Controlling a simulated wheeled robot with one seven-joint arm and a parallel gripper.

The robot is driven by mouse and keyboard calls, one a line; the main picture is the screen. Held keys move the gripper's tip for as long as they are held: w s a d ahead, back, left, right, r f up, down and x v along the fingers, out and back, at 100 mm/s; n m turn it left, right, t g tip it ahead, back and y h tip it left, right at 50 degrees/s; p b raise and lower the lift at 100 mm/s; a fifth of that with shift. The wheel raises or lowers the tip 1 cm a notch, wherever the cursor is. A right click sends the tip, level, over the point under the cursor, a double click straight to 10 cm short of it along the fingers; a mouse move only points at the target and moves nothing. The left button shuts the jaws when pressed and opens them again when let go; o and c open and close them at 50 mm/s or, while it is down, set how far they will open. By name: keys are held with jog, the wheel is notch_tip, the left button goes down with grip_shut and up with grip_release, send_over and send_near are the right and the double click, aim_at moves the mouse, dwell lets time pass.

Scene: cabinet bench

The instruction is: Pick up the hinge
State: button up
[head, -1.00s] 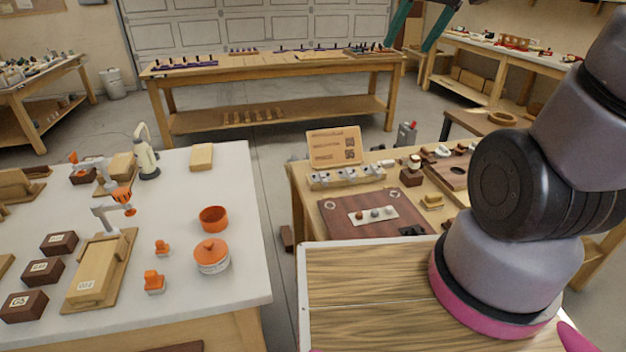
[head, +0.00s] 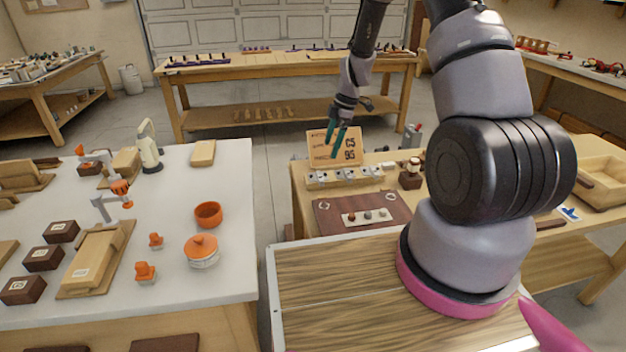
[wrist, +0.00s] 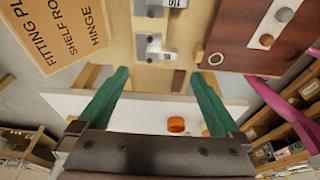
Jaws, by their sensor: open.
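My gripper (head: 332,150) is in front of the sign board above the right-hand bench, its two teal fingers pointing down. In the wrist view my gripper (wrist: 159,74) is open, with nothing between its fingers. Small silver metal fittings stand in a row on a wooden strip (head: 345,180). One grey fitting (wrist: 152,47) is just beyond the fingertips in the wrist view, and another fitting (wrist: 148,8) is farther up at the picture's top edge. The sign (wrist: 62,32) lists "HINGE" among other names. I cannot tell which fitting is the hinge.
A dark brown board (head: 340,215) with a pale strip of round pieces lies in front of the fittings. A white table (head: 180,200) stands at left with orange pots and brown boxes. A floor gap separates the tables. A wooden tray (head: 600,178) is at right.

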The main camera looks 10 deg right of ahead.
send_over(320, 176)
jog(key=d, duration=0.2)
jog(key=f, duration=0.5)
jog(key=shift+w+f, duration=0.25)
jog(key=shift+s+x, duration=0.2)
jog(key=shift+x, duration=2.5)
jog(key=c, duration=0.8)
